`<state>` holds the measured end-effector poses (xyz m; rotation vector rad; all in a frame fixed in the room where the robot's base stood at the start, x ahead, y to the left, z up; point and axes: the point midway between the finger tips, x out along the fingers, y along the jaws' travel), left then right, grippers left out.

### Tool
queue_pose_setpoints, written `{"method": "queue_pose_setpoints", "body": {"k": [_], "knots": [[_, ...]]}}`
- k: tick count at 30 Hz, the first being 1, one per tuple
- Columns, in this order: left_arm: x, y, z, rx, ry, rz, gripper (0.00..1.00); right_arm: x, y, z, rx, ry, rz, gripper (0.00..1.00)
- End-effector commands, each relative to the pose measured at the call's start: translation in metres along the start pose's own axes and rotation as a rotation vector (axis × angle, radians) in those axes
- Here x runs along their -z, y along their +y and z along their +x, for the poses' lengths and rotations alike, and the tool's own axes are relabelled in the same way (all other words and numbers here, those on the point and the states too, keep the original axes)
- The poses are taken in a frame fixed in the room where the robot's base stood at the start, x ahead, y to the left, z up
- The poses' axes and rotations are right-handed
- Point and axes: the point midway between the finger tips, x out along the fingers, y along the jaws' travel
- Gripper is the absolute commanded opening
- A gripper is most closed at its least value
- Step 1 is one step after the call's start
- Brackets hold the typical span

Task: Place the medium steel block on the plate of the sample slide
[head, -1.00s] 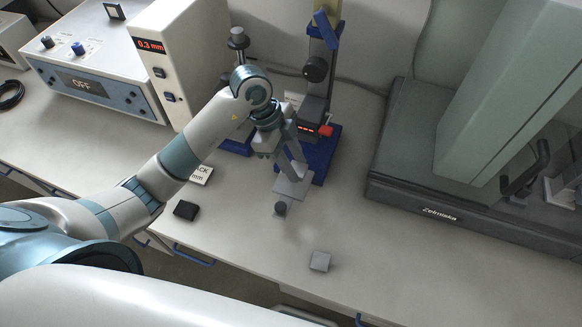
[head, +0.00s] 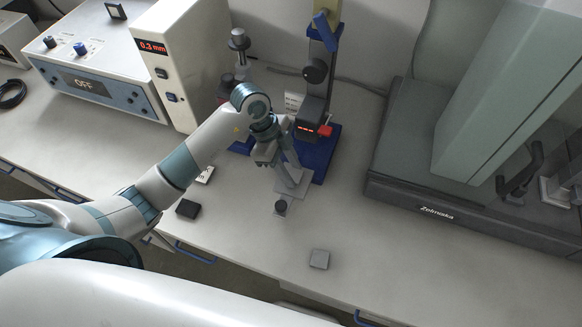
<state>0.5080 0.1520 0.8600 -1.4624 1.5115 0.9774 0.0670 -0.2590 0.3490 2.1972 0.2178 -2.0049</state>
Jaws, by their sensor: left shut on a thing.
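The sample slide's plate (head: 298,190) is a small grey flat piece in front of the blue-based stand, with a dark knob (head: 281,208) at its near end. My left gripper (head: 290,180) is over the plate, fingers pointing down, and shut on a small grey piece that looks like the medium steel block. The fingers mostly hide that piece, and I cannot tell whether it touches the plate. Another grey square block (head: 319,260) lies on the bench near the front edge. My right gripper is not in view.
The stand (head: 317,110) with its blue column rises just behind the plate. A black block (head: 187,209) lies left of the slide. The control box (head: 90,80) is at the left, and a dark-based machine (head: 430,205) at the right. The bench right of the slide is clear.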

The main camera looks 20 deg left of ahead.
Motion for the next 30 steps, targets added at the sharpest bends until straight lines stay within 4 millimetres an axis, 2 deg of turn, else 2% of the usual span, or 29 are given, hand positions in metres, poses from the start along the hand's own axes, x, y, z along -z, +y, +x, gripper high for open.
{"method": "queue_pose_setpoints", "body": {"k": [10,11,12,13,23,30], "knots": [[-0.001,0.000,0.003,0.001,0.001,0.001,0.05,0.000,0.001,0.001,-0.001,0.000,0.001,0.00],[-0.001,0.000,0.003,0.001,0.000,0.001,0.39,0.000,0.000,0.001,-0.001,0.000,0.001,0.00],[-0.001,0.000,0.003,0.001,0.000,0.001,0.48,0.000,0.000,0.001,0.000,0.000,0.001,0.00],[-0.001,0.000,0.003,0.001,0.000,0.001,0.53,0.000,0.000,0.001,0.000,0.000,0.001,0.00],[0.000,0.000,0.002,0.000,0.000,0.001,0.53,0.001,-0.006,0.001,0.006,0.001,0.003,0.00],[0.000,-0.001,-0.012,0.003,0.000,0.002,0.53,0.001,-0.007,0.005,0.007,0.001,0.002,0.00]]}}
